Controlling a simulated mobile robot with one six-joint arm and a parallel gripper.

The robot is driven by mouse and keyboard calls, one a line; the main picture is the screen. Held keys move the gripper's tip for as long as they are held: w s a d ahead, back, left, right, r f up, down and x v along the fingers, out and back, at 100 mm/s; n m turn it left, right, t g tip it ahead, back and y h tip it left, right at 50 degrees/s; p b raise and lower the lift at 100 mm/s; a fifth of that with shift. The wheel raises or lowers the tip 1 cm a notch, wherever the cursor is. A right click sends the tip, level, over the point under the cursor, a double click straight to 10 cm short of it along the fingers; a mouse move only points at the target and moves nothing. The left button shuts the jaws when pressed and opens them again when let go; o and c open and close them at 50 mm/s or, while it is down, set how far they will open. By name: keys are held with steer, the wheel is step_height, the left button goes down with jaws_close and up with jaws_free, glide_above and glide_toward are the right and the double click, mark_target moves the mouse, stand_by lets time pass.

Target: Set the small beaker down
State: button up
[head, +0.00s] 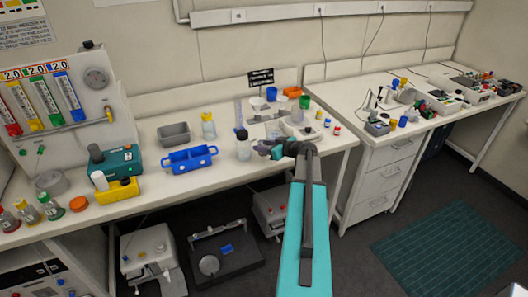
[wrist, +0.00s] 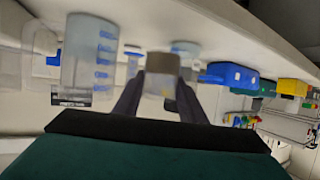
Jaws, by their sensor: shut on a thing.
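My gripper (head: 264,148) is at the end of the turquoise arm, low over the front right part of the left bench. In the wrist view its two dark fingers (wrist: 160,95) are closed on a small beaker (wrist: 162,68), seen as a greyish-brown, partly clear shape between the tips. The blurred view does not show whether its base touches the bench. In the head view I cannot make the beaker out apart from the fingers. A clear vessel (head: 243,152) stands just left of the fingertips.
A larger clear beaker with blue marks (wrist: 90,55) is close by in the wrist view. Bare bench (head: 225,172) shows in front, near the edge.

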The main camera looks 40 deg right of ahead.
steer(key=shift+w+d+f+b, duration=0.2)
steer(key=shift+w+d+b, duration=0.2)
steer(key=shift+d+b, duration=0.15)
steer(key=shift+f+b, duration=0.3)
steer(key=shift+f, duration=0.1)
steer(key=shift+s+f+b, duration=0.15)
steer(key=shift+f+b, duration=0.15)
steer(key=shift+b, duration=0.4)
steer(key=f+b, duration=0.1)
steer(key=b, duration=0.1)
steer(key=shift+a+f+b, duration=0.1)
steer(key=shift+f+b, duration=0.3)
steer(key=o, duration=1.2)
steer(key=shift+f, duration=0.15)
